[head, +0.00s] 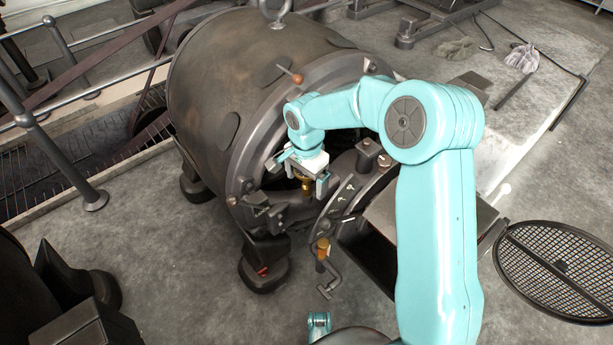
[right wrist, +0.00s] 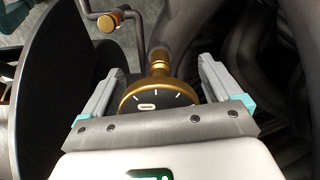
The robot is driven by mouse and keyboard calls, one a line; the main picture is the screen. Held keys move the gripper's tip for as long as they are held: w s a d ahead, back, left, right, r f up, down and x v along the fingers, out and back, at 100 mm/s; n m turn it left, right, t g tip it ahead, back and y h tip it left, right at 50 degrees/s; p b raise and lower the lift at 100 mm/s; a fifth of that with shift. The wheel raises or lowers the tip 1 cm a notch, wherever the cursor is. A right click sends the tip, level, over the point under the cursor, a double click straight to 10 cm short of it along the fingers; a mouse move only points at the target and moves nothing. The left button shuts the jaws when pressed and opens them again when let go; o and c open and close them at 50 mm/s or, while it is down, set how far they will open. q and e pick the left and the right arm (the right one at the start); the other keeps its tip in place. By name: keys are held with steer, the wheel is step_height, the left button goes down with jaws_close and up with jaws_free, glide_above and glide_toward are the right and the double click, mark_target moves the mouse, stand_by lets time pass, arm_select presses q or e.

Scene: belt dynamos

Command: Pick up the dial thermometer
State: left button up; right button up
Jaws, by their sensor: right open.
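The dial thermometer (right wrist: 158,99) has a round dark face with white marks, a brass rim and a brass stem. In the right wrist view it sits between the two fingers of my right gripper (right wrist: 161,72), with a visible gap on each side. The lower part of its dial is hidden behind the gripper body. In the head view, my right gripper (head: 299,179) is open at the front opening of the big drum. A brass part (head: 306,187) shows below its fingers. I do not see my left gripper.
The dark dynamo drum (head: 225,95) stands close around the gripper. A curved plate (head: 345,196) and a crank handle (head: 332,276) are just right of it. A round mesh grate (head: 556,268) lies on the floor at right. Gloves (head: 522,57) lie at the back right.

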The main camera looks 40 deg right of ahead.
steer(key=shift+r, duration=0.1)
steer(key=c, duration=1.4)
steer(key=shift+o, duration=0.2)
step_height(320, 180, up, 20)
steer(key=p, duration=0.7)
steer(key=shift+p, duration=0.35)
